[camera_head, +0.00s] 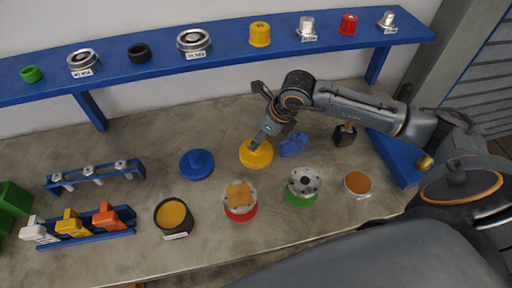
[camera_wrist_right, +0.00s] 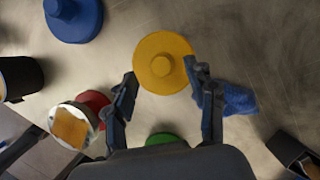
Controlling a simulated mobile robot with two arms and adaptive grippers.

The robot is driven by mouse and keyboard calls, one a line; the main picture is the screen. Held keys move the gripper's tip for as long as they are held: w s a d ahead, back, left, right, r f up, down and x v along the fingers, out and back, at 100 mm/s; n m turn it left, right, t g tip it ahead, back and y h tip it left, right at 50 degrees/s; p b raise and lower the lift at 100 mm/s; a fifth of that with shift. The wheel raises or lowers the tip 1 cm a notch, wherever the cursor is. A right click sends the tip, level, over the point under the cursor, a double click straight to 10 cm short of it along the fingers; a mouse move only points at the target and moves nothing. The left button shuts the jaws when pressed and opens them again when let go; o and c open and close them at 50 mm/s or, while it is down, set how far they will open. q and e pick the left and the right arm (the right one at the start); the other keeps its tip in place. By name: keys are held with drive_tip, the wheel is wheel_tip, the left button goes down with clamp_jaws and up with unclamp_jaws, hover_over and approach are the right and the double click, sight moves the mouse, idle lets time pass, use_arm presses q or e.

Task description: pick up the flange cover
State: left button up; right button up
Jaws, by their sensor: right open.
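A yellow flange cover (camera_head: 257,155), a flat disc with a raised knob, lies on the table. It also shows in the right wrist view (camera_wrist_right: 163,52) at the top centre. A similar blue flange cover (camera_head: 197,164) lies to its left, and it shows at the top left of the right wrist view (camera_wrist_right: 73,14). My right gripper (camera_head: 263,132) is open above the yellow cover. My left gripper is in neither view.
A blue crumpled cloth (camera_head: 294,145) lies right of the yellow cover. Flanged vessels with a red base (camera_head: 240,211) and a green base (camera_head: 302,198) stand nearer. A black container (camera_head: 173,217) stands left. A blue shelf (camera_head: 225,52) with several parts runs behind.

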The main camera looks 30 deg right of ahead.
drive_tip(key=p+x, duration=0.2)
drive_tip(key=x, duration=0.2)
drive_tip(key=shift+s+f, duration=0.1)
drive_tip(key=shift+f, duration=0.45)
drive_tip(key=shift+c, duration=0.6)
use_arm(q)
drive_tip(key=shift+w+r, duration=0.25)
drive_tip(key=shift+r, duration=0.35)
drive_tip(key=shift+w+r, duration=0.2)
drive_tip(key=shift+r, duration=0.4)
use_arm(e)
clamp_jaws()
